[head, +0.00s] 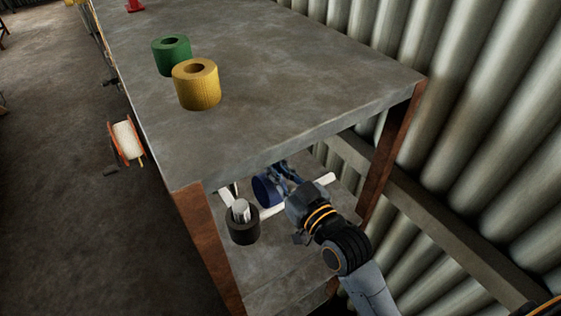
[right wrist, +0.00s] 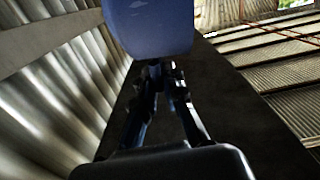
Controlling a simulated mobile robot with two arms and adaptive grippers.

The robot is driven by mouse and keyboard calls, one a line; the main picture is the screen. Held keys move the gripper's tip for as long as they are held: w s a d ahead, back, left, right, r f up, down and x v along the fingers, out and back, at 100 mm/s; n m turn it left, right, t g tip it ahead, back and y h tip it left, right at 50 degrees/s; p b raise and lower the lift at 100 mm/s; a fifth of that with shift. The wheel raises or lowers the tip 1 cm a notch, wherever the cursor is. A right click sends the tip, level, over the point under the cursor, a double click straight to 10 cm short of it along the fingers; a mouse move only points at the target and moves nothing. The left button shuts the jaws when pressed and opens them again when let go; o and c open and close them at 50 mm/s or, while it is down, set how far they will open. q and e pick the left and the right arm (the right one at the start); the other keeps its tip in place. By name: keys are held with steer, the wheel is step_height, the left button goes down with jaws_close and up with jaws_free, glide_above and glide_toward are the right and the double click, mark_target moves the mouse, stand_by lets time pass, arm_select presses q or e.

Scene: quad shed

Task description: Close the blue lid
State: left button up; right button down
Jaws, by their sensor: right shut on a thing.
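The blue lid (head: 266,190) shows as a dark blue round shape on the shelf under the tabletop, partly hidden by my gripper and the table edge. In the right wrist view a blue surface (right wrist: 150,28) fills the top middle. My right gripper (head: 281,172) reaches in under the tabletop beside the blue lid. In the right wrist view its fingers (right wrist: 163,78) come together at the lower edge of the blue surface, shut on it. Whether the lid is hinged to a container cannot be told. My left gripper is not in view.
The grey tabletop (head: 290,60) overhangs the shelf, with rusty legs (head: 205,250) at its corners. A dark cup (head: 243,230) with light cylinders stands on the shelf. A green roll (head: 172,57) and a yellow roll (head: 197,86) stand on top. A corrugated wall (head: 470,130) is close on the right.

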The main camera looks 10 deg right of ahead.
steer(key=a+n+p, duration=0.1)
steer(key=s+a+r+n+p, duration=0.1)
steer(key=n+p, duration=0.1)
steer(key=shift+a+r, duration=0.15)
steer(key=shift+a, duration=0.25)
steer(key=shift+s+a+n+p, duration=0.2)
steer(key=shift+a+n+p, duration=0.2)
steer(key=shift+a+n, duration=0.25)
steer(key=shift+s+a+n+p, duration=0.2)
steer(key=shift+a+n+p, duration=0.15)
steer(key=shift+a+n, duration=0.25)
steer(key=c, duration=1.4)
jaws_free()
steer(key=shift+d, duration=0.1)
steer(key=shift+c, duration=0.2)
steer(key=shift+f, duration=0.2)
steer(key=shift+s, duration=0.15)
glide_toward(265, 182)
steer(key=s+r, duration=0.1)
steer(key=s+a+r, duration=0.1)
steer(key=r, duration=0.1)
steer(key=shift+s+a+r, duration=0.25)
steer(key=shift+s+a, duration=0.15)
